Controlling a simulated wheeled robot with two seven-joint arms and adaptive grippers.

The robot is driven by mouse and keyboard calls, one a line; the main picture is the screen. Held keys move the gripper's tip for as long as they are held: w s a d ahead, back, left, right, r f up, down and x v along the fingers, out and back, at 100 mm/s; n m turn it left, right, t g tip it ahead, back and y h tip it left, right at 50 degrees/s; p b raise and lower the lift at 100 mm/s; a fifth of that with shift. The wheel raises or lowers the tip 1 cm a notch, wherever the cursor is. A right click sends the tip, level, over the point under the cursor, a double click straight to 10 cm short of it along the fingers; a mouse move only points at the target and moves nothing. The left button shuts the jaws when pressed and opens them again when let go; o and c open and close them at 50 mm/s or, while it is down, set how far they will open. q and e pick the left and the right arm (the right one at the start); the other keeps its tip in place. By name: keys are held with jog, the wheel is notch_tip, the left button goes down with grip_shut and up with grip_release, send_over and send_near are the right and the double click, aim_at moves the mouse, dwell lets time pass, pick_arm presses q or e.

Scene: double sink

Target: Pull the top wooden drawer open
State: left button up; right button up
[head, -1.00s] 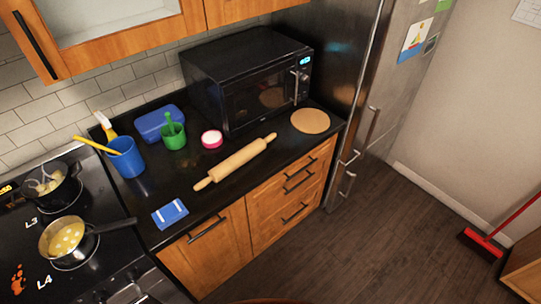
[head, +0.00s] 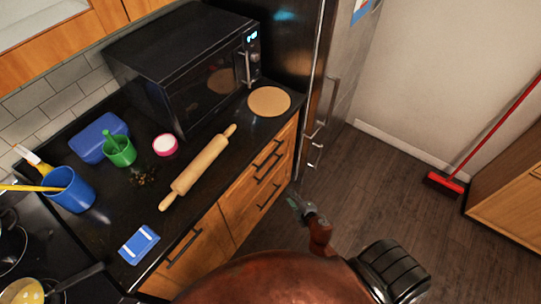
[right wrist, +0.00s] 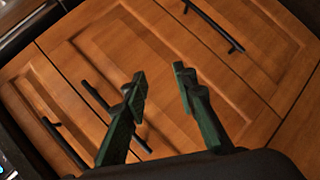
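The wooden drawers are stacked under the counter's right end in the head view, closed. The top drawer (head: 279,145) has a dark bar handle (head: 267,153) just below the counter edge. My right gripper (head: 298,204) is in front of the drawers, low and to the right of the handles. In the right wrist view its two green fingers (right wrist: 158,85) are spread with nothing between them. Wooden fronts fill that tilted view, with a handle (right wrist: 65,143) at the left and another (right wrist: 115,120) behind the left finger. My left gripper is out of view.
The black counter (head: 215,195) holds a rolling pin (head: 198,166), microwave (head: 185,65), round board (head: 269,101), cups and a blue sponge-like item (head: 138,244). The fridge (head: 325,85) stands right of the drawers. The floor (head: 385,185) before them is clear; a red broom (head: 445,183) is farther right.

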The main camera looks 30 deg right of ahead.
aim_at(271, 155)
jog(key=w+a+r+n+t+y, duration=0.1)
jog(key=w+r+n+t, duration=0.15)
jog(key=r, duration=0.75)
jog(key=w+a+r+n+t, duration=0.1)
jog(key=w+r+n, duration=0.3)
jog(key=r, duration=0.5)
jog(key=x, duration=0.5)
jog(key=r+x, duration=0.1)
jog(key=x, duration=0.1)
jog(key=shift+w+a+b, duration=0.2)
jog(key=shift+w+b, duration=0.15)
jog(key=shift+w, duration=0.15)
jog(key=shift+c, duration=0.6)
grip_shut()
